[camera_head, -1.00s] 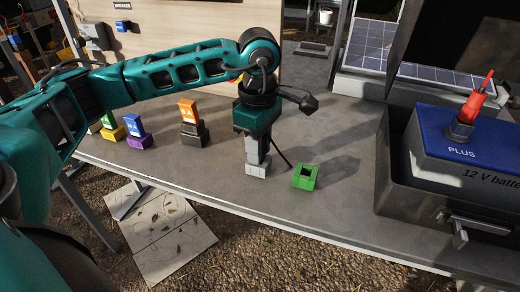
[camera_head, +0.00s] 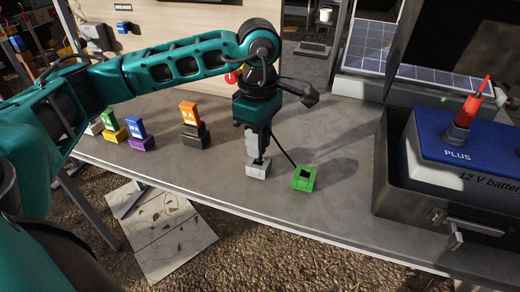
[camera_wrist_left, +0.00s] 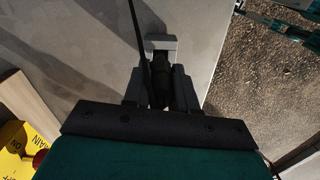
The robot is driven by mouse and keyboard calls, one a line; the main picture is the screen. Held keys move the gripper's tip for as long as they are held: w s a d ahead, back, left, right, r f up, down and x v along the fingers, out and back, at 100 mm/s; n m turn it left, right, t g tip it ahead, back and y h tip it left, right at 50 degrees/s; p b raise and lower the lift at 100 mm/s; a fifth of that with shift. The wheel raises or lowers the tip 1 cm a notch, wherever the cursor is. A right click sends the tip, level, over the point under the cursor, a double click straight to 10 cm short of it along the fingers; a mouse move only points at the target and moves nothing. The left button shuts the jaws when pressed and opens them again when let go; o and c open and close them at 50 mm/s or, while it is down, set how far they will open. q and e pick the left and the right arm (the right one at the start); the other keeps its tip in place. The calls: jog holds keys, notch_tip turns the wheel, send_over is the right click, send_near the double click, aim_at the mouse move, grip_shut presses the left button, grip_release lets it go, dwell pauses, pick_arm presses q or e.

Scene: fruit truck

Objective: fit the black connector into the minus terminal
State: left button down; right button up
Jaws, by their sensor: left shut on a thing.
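My left gripper (camera_head: 257,150) points down over the grey table and is shut on the black connector (camera_head: 260,164), which shows below the fingers. In the left wrist view the black connector (camera_wrist_left: 160,78) sits between the fingers, with a dark cable beside it. A small light grey block (camera_head: 258,171) is directly below the connector; it also shows in the wrist view (camera_wrist_left: 162,44). I cannot tell whether they still touch. The blue 12 V battery (camera_head: 430,135) at right shows its PLUS terminal with a red connector (camera_head: 466,112). The minus terminal is not visible. My right gripper is out of view.
A green block (camera_head: 304,178) with a dark opening stands just right of the gripper. Coloured blocks on bases, including an orange one (camera_head: 189,112), stand left. A dark case (camera_head: 395,185) surrounds the battery. The table between green block and case is clear.

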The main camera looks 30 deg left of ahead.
pick_arm(q)
jog(key=shift+r+p, duration=1.95)
jog(key=shift+r, duration=1.2)
